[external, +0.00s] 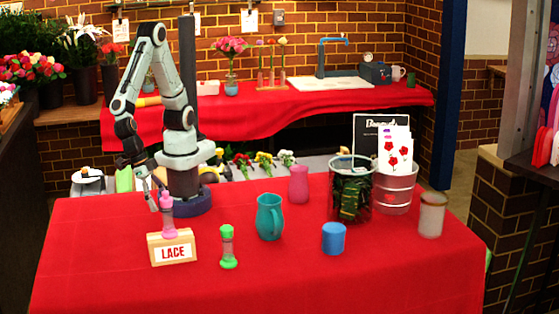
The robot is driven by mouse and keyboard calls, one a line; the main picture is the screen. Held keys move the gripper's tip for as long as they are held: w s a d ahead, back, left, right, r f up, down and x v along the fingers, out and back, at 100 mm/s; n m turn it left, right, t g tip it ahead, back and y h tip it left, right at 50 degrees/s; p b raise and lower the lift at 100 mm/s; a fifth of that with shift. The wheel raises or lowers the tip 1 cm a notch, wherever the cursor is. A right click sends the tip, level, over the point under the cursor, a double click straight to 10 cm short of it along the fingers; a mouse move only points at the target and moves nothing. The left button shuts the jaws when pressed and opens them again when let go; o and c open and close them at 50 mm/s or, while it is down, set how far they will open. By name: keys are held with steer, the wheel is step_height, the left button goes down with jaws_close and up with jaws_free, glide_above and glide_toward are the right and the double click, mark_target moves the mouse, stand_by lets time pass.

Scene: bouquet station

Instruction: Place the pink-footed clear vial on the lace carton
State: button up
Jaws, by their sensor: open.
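The pink-footed clear vial (167,212) stands upright on top of the lace carton (172,248), a tan box with a white label reading LACE, near the left of the red table. My gripper (156,203) is open, just left of the vial's upper part and close to it. I cannot tell whether a finger touches the vial. The fingers are small and partly merged with the vial in this view.
A green-ended vial (228,247) stands right of the carton. A teal pitcher (270,217), pink vase (299,184), blue cup (333,238), dark wire basket (350,190), metal bucket (395,190) and pale jar (431,215) stand farther right. The table's front is clear.

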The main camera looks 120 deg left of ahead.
steer(key=a+v, duration=0.1)
steer(key=v, duration=0.5)
steer(key=w+a+r+g, duration=0.1)
steer(key=w+a+r, duration=0.15)
steer(key=a, duration=0.55)
steer(key=w+a+r+g, duration=0.1)
steer(key=w+a+g, duration=0.1)
steer(key=w+a, duration=0.35)
steer(key=s+a+m, duration=0.1)
steer(key=s+a, duration=0.2)
steer(key=a, duration=0.4)
steer(key=s+a+g, duration=0.1)
steer(key=s+a, duration=0.3)
steer(key=a, duration=0.3)
steer(key=shift+s+r+m+g, duration=0.3)
steer(key=shift+s+r+m, duration=0.1)
steer(key=shift+r, duration=0.1)
steer(key=shift+o, duration=0.4)
